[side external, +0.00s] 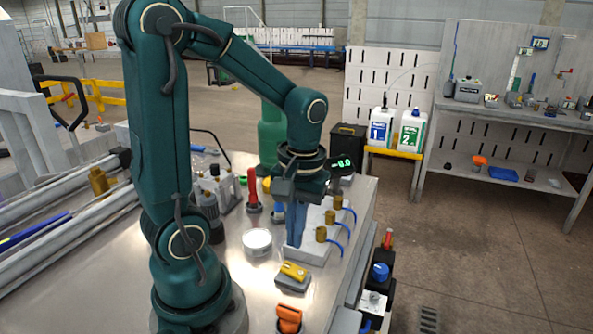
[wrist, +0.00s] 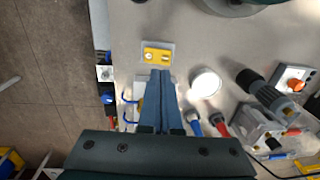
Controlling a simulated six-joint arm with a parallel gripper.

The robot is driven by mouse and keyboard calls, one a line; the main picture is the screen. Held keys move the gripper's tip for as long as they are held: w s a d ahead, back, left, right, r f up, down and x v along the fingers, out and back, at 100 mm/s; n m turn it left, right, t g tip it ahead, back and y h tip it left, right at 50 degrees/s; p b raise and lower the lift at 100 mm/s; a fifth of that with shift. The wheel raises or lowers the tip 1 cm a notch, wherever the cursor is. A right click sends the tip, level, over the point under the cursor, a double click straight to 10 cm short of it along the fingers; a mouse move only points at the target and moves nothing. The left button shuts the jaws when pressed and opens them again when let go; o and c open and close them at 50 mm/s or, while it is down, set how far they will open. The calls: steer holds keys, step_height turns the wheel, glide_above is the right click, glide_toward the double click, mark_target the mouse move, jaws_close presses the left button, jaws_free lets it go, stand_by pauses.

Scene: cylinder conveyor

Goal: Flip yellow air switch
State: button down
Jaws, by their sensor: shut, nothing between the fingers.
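The yellow air switch (side external: 293,271) sits on a small grey base near the front edge of the metal bench. In the wrist view the yellow switch (wrist: 157,56) lies just beyond my fingertips, with a round detail at its left end. My gripper (side external: 293,243) points down with its blue fingers shut and empty. It is behind the switch in the side view, over or beside a white block. In the wrist view the shut gripper (wrist: 160,73) appears just short of the switch base. I cannot tell the height of the tips above the bench.
A white round dish (side external: 257,242) stands left of my fingers. Brass cylinders (side external: 321,234) with blue hoses stand close on the right. An orange part (side external: 288,318) is at the front. A red-topped tool (side external: 252,190) stands behind. Bare bench lies around the switch.

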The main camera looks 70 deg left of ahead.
step_height(320, 180, up, 9)
steer(key=shift+w+d+f, duration=0.15)
steer(key=shift+w+d, duration=0.05)
steer(key=shift+d, duration=0.05)
stand_by(0.3)
